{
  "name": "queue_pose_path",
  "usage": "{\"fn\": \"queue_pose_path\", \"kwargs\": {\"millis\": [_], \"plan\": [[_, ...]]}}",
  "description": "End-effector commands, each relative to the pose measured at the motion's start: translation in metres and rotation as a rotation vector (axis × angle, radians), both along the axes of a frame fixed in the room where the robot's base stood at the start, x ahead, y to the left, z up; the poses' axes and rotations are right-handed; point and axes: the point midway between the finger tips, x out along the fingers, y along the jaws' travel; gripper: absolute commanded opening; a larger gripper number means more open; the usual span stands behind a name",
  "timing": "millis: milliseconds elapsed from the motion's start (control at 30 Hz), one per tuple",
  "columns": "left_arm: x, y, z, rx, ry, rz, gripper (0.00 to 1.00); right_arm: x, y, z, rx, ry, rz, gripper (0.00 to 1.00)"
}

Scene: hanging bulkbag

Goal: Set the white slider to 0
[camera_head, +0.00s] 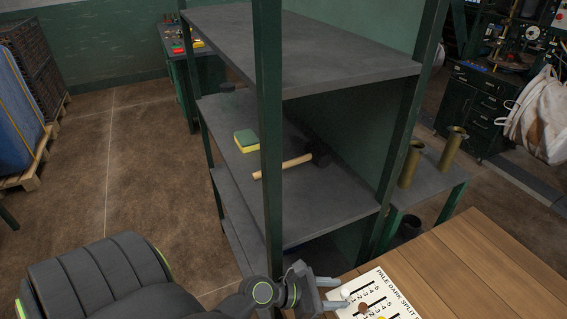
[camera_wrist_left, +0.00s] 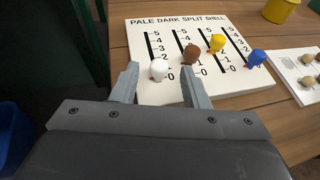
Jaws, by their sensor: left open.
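The white slider (camera_wrist_left: 159,70) is a rounded knob on the leftmost slot of a white board (camera_wrist_left: 146,95) lettered "PALE DARK SPLIT SHELL". It sits near the low end of its scale, beside the 1 and 0 marks; the knob hides the slot there, so its exact value is unclear. My left gripper (camera_wrist_left: 160,82) is open, its two fingers on either side of the white slider in the wrist view, with gaps to it. In the head view my left gripper (camera_head: 338,292) reaches the board's left edge. My right gripper is not in view.
Brown (camera_wrist_left: 191,54), yellow (camera_wrist_left: 216,43) and blue (camera_wrist_left: 256,58) sliders stand on the slots to the right. A second white board (camera_wrist_left: 290,62) with knobs and a yellow bucket (camera_wrist_left: 280,9) are further right on the wooden table (camera_head: 458,262). A grey shelf rack (camera_head: 300,45) stands behind.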

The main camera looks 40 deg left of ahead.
Motion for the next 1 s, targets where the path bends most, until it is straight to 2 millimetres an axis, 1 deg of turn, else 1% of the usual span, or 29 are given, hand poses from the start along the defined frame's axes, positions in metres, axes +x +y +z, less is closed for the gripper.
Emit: {"fn": "queue_pose_path", "kwargs": {"millis": [167,400,600,833,1000], "plan": [[-0.02,0.014,0.008,0.004,0.001,0.0,0.41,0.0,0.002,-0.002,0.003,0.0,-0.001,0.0],[-0.058,0.04,0.026,0.007,0.004,-0.002,0.41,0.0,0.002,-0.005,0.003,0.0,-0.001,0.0],[-0.084,0.058,0.039,0.006,0.003,-0.002,0.41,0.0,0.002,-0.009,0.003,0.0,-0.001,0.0],[-0.109,0.075,0.052,0.005,0.005,-0.004,0.41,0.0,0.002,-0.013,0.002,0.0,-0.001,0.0],[-0.122,0.085,0.058,0.004,0.002,-0.004,0.41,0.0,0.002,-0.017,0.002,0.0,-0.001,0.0]]}}
